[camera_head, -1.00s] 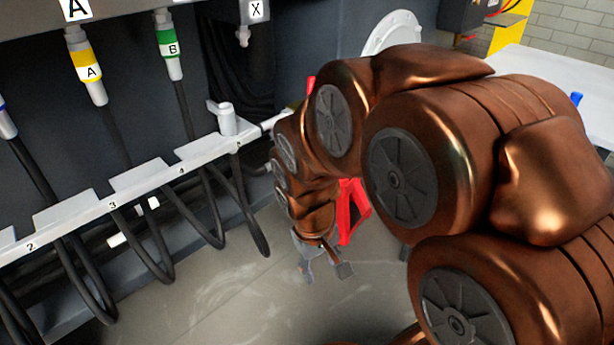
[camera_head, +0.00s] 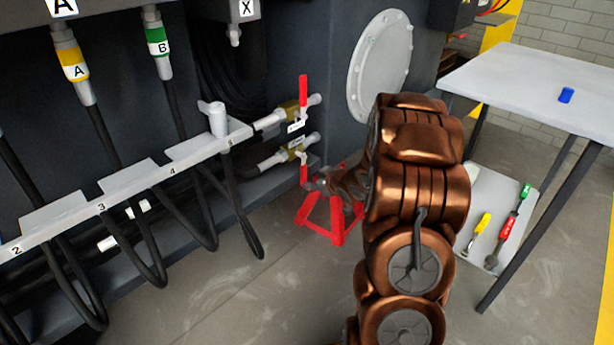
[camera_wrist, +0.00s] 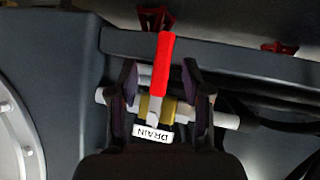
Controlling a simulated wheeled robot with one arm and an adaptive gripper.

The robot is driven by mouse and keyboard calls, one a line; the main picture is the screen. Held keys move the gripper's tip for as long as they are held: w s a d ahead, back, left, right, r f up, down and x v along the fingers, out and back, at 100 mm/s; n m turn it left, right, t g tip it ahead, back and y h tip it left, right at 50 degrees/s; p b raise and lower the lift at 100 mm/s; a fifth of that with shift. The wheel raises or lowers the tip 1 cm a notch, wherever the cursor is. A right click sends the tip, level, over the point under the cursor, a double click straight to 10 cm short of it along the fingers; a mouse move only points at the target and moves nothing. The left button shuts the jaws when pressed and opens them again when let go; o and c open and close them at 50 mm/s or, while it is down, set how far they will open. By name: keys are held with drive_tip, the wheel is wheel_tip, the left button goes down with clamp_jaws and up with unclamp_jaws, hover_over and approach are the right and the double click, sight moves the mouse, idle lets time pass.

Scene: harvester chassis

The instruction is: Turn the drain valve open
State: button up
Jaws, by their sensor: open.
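The drain valve (camera_head: 296,148) is the lower of two yellow-bodied valves on pipes at the dark chassis wall. Its red lever (camera_head: 304,172) points down. In the wrist view the picture is upside down: the red lever (camera_wrist: 162,65) points up from the yellow body, above a white "DRAIN" label (camera_wrist: 153,134). My gripper (camera_wrist: 160,75) is open, with one dark finger on each side of the lever and gaps visible between. In the head view my gripper (camera_head: 319,184) is small, just right of the lever and partly hidden by my arm.
The upper valve's red lever (camera_head: 303,92) points up. A red stand (camera_head: 322,222) is on the floor just below my gripper. A numbered white hose rail (camera_head: 130,185) runs left. A grey table (camera_head: 530,85) and a lower tool shelf (camera_head: 482,195) stand right.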

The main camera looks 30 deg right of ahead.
sight(305, 174)
drive_tip(key=w+t+y+b, duration=0.1)
drive_tip(key=t, duration=0.1)
drive_tip(key=w+t+y, duration=0.1)
drive_tip(key=t+y, duration=0.1)
drive_tip(key=w+f+t+y+b, duration=0.1)
drive_tip(key=t, duration=0.1)
drive_tip(key=shift+b, duration=0.35)
drive_tip(key=shift+x, duration=1.05)
drive_tip(key=shift+d+r, duration=0.1)
drive_tip(key=shift+c, duration=0.4)
clamp_jaws()
